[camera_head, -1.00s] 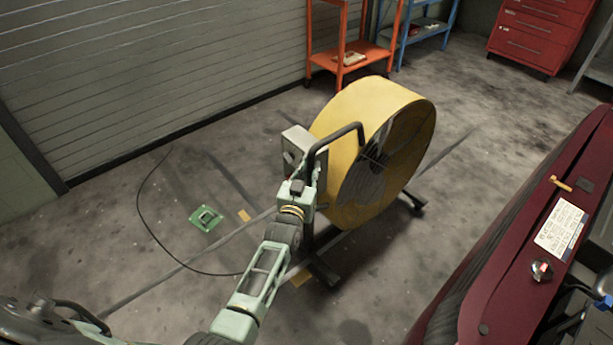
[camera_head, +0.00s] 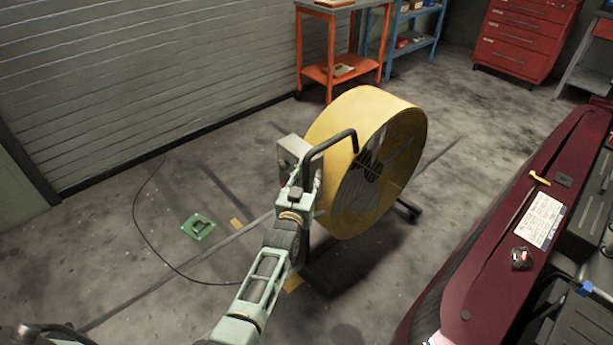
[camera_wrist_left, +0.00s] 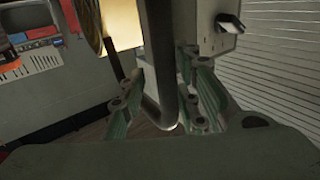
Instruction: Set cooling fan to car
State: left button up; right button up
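The yellow drum-shaped cooling fan (camera_head: 324,128) stands upright on a dark stand on the floor, left of the car. A grey control box (camera_head: 291,152) and a dark curved handle (camera_head: 338,141) are on its near side. The maroon car (camera_head: 490,250) is at the right, its engine bay open at the edge. My left gripper (camera_head: 306,172) is at the fan's handle. In the left wrist view, its fingers (camera_wrist_left: 160,85) lie on both sides of the handle bar (camera_wrist_left: 158,45) and appear closed around it. My right gripper is out of view.
A black cable (camera_head: 138,215) curves over the floor left of the fan, near a green plate (camera_head: 198,226). An orange cart (camera_head: 318,72), blue shelf (camera_head: 412,42) and red tool chest (camera_head: 522,40) stand behind. Open floor lies between fan and car.

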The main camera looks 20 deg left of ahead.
pick_arm(q)
jog(key=shift+o, duration=0.2)
jog(key=shift+a, duration=0.1)
jog(key=s, duration=1.2)
jog(key=shift+d, duration=0.35)
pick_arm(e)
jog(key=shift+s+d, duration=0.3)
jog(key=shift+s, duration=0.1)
